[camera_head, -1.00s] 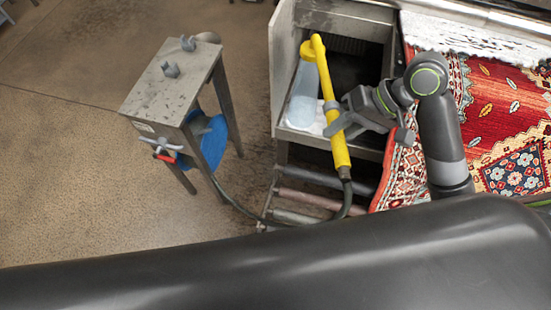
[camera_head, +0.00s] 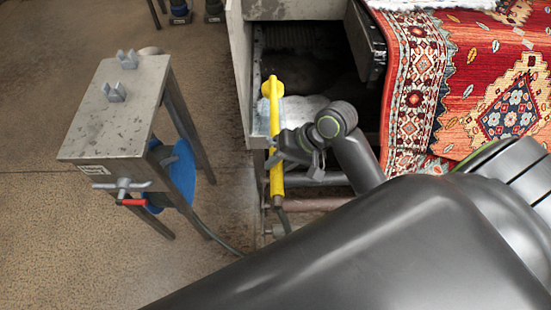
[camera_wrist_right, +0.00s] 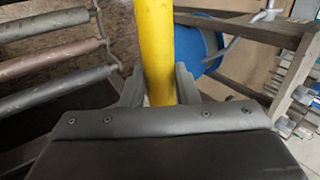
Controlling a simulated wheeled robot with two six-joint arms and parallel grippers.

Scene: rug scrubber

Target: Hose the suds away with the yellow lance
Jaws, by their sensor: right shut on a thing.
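My right gripper (camera_head: 284,148) is shut around the yellow lance (camera_head: 276,185), which stands nearly upright in the picture at the front of the metal trough. The lance's bent head (camera_head: 272,88) is at its top end, and a dark hose leaves its lower end. In the right wrist view the lance (camera_wrist_right: 157,40) runs between the two fingers (camera_wrist_right: 160,88). A pale bluish patch shows beside the lance head. White suds (camera_head: 420,4) lie along the rug's far edge at the top of the picture. A whitish patch (camera_head: 305,107) lies in the trough. My left gripper is out of view.
The red patterned rug (camera_head: 465,85) lies to the right of the trough (camera_head: 236,70). A grey stand (camera_head: 125,105) with hooks, a red-handled tap (camera_head: 128,192) and a blue reel (camera_head: 183,175) is at left. Rollers (camera_head: 310,204) lie below the trough. Floor at far left is clear.

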